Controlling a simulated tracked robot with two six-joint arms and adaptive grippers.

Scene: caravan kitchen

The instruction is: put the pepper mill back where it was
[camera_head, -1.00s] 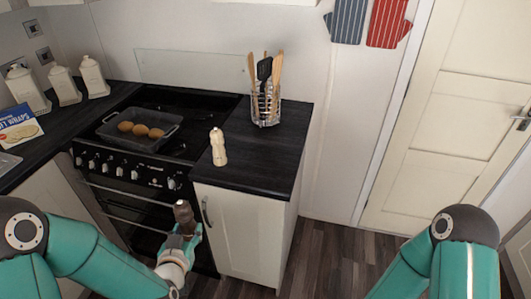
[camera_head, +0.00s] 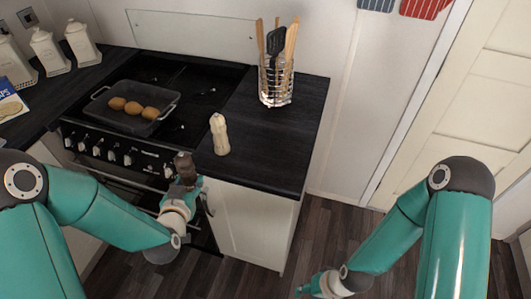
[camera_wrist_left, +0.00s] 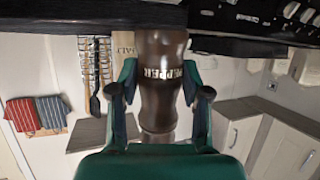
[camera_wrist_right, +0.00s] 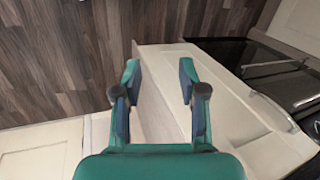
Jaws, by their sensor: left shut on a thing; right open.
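The pepper mill (camera_wrist_left: 160,82) is dark brown with the word PEPPER on it. My left gripper (camera_head: 186,180) is shut on it, and the mill's dark top (camera_head: 184,160) shows in the head view in front of the counter's front edge, by the cooker's right end. The left wrist view shows both fingers (camera_wrist_left: 160,95) on either side of the mill. A pale wooden mill (camera_head: 219,134) stands upright on the black worktop (camera_head: 275,150), just behind and right of the held mill. My right gripper (camera_wrist_right: 160,80) is open and empty, low in front of the cabinet.
A glass utensil holder (camera_head: 277,85) stands at the worktop's back. A baking dish (camera_head: 165,110) with several brown rolls sits on the hob (camera_head: 190,85). White canisters (camera_head: 48,52) stand at the left. The worktop right of the pale mill is clear.

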